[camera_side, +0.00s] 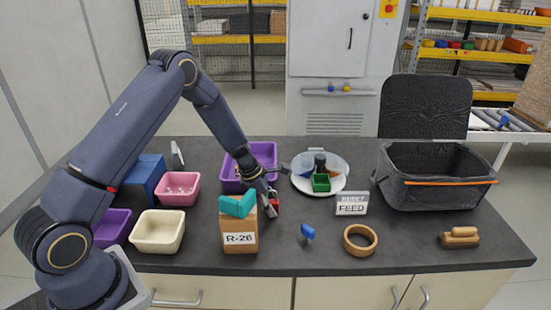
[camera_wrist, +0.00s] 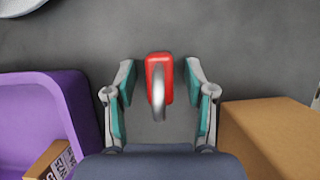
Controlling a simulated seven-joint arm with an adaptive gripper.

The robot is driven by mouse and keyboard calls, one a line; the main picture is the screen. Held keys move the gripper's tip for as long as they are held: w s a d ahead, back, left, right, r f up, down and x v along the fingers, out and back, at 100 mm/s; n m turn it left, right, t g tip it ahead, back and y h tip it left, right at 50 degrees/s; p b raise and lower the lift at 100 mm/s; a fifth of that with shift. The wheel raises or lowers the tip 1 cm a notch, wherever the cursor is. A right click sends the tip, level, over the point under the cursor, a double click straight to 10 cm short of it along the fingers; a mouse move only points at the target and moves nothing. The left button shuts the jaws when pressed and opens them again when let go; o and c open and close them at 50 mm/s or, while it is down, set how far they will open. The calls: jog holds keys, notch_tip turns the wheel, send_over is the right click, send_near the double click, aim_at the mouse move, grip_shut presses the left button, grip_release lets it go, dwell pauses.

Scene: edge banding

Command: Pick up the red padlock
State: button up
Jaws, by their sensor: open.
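The red padlock (camera_wrist: 158,66) lies on the dark table between the fingers of my gripper (camera_wrist: 160,95) in the wrist view. Its silver shackle (camera_wrist: 158,100) points toward the palm. My gripper is open, with one teal-lined finger on each side of the padlock and a gap at both sides. In the side view the padlock (camera_side: 275,205) shows in part as a red patch below my gripper (camera_side: 268,207), behind the cardboard box. The fingertips there are partly hidden by that box and the teal piece.
The cardboard box (camera_side: 240,241) marked R-26, with a teal piece (camera_side: 238,205) on top, stands close beside my gripper. A purple bin (camera_wrist: 75,95) is on the other side. A round tray (camera_side: 337,165) and a FEED sign (camera_side: 351,204) stand to the right.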

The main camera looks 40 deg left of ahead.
jog(key=shift+c, duration=0.4)
grip_shut()
jog(key=shift+r, duration=0.15)
